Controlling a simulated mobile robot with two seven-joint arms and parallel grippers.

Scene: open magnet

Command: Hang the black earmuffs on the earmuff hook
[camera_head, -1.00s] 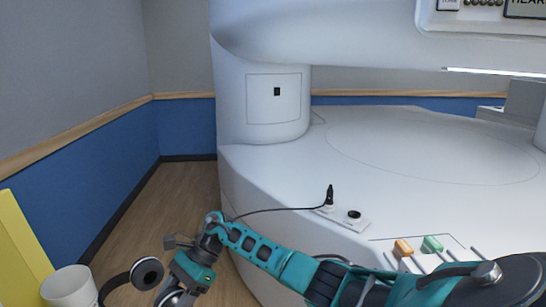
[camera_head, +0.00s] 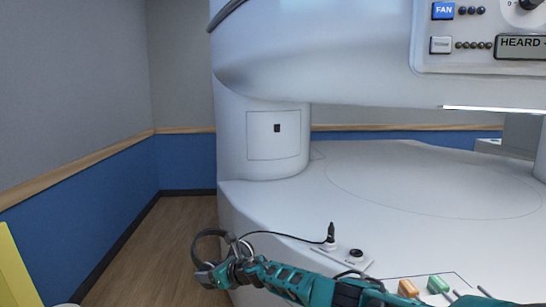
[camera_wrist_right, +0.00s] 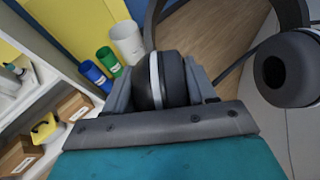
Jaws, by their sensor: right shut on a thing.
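The black earmuffs show in the head view (camera_head: 197,243) at the lower left, beside the white magnet's base. My right gripper (camera_head: 217,273) is shut on them. In the right wrist view, the fingers of my right gripper (camera_wrist_right: 163,82) stand on both sides of one ear cup (camera_wrist_right: 172,80). The other ear cup (camera_wrist_right: 288,70) hangs free at the right, with the headband arching above. A small black square piece (camera_head: 277,128) sits on the column panel; I cannot tell if it is the earmuff hook. My left gripper is out of view.
A black cable (camera_head: 285,235) runs from a plug (camera_head: 330,236) on the white magnet base (camera_head: 390,185) towards the earmuffs. Orange (camera_head: 408,287) and green (camera_head: 438,284) blocks lie at the lower right. Floor is clear along the blue wall. The wrist view shows bottles, a white cup (camera_wrist_right: 127,42) and shelves.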

